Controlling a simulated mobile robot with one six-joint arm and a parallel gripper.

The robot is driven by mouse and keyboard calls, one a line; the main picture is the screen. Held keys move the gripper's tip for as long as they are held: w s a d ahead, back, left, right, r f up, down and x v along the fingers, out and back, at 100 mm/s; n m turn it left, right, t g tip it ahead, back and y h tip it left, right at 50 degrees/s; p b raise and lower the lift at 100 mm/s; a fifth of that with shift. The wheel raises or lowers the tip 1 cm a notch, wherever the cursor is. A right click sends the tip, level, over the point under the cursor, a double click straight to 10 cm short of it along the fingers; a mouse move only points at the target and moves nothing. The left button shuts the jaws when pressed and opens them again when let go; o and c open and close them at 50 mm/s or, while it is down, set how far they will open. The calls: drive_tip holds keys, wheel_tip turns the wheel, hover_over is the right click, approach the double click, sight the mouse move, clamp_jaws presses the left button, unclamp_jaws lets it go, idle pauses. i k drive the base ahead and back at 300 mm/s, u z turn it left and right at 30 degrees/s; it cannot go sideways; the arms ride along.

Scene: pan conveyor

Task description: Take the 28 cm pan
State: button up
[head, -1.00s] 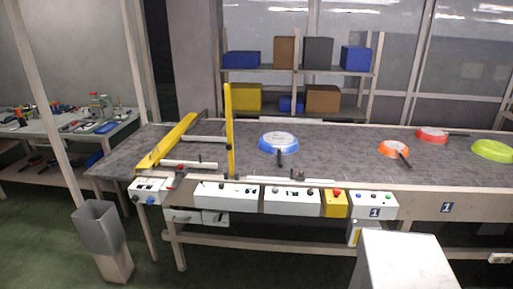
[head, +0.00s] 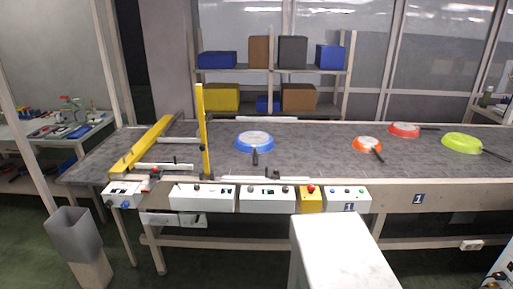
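Several pans lie on the grey conveyor belt (head: 310,155), and they look bottom-up. A blue pan (head: 254,139) lies nearest the yellow guides, its dark handle pointing toward the front edge. A smaller orange pan (head: 366,144) lies right of centre, handle toward the front right. A red pan (head: 404,130) lies behind it, handle to the right. A green-yellow pan (head: 461,142) lies farthest right, handle to the right. No size marks are readable, so I cannot tell which pan is 28 cm. My gripper is not in view.
Yellow guides (head: 149,144) and a yellow upright (head: 202,125) stand at the belt's left. Control boxes (head: 268,198) line its front edge. A white block (head: 335,245) stands close in front; it may be mine. A grey bin (head: 75,240) stands at left.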

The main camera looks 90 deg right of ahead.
sight(254, 142)
drive_tip(key=u, duration=0.2)
drive_tip(key=k, duration=2.9)
drive_tip(key=z, duration=1)
